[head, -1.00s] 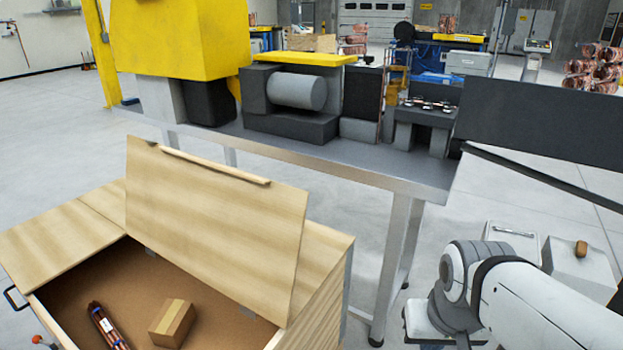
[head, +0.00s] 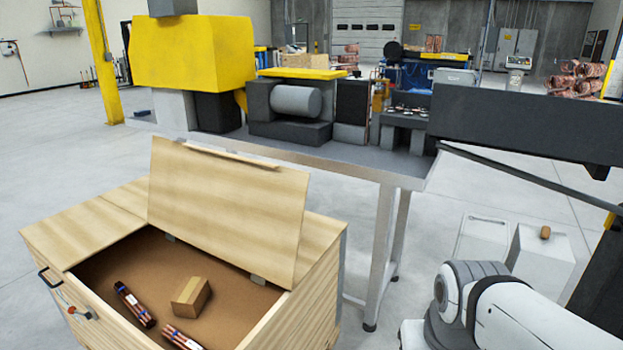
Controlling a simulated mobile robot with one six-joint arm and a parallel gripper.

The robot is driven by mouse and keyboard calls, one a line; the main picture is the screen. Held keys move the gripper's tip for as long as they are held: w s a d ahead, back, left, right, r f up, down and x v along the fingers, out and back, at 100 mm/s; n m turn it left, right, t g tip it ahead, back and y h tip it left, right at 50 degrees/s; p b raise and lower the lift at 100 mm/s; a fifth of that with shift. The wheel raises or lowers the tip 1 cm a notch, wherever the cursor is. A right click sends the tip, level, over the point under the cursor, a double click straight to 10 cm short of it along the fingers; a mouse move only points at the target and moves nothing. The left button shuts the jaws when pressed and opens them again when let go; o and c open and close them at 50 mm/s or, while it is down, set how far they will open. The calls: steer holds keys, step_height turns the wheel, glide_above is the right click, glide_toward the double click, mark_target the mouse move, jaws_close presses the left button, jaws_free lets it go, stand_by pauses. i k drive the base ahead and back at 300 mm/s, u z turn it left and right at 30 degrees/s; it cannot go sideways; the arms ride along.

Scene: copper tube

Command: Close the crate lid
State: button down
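The wooden crate (head: 205,345) stands at the lower left in the head view. Its lid (head: 225,215) is raised, leaning up at the back of the opening on two small hinges, with a wooden strip along its upper edge. Inside lie a small cardboard box (head: 190,297), a dark-wrapped bundle of copper tubes (head: 134,304) and a second copper tube bundle (head: 180,338) at the front. My arm shows at the lower right, apart from the crate. My gripper is outside the picture.
A metal workbench (head: 330,166) with a yellow and grey machine (head: 192,52) stands behind the crate. A dark beam (head: 530,122) juts out at the right. Grey bins (head: 540,262) stand on the floor behind my arm. The floor left of the crate is clear.

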mark_target(247, 213)
steer(key=u, duration=0.15)
steer(key=i, duration=0.85)
steer(key=z, duration=0.05)
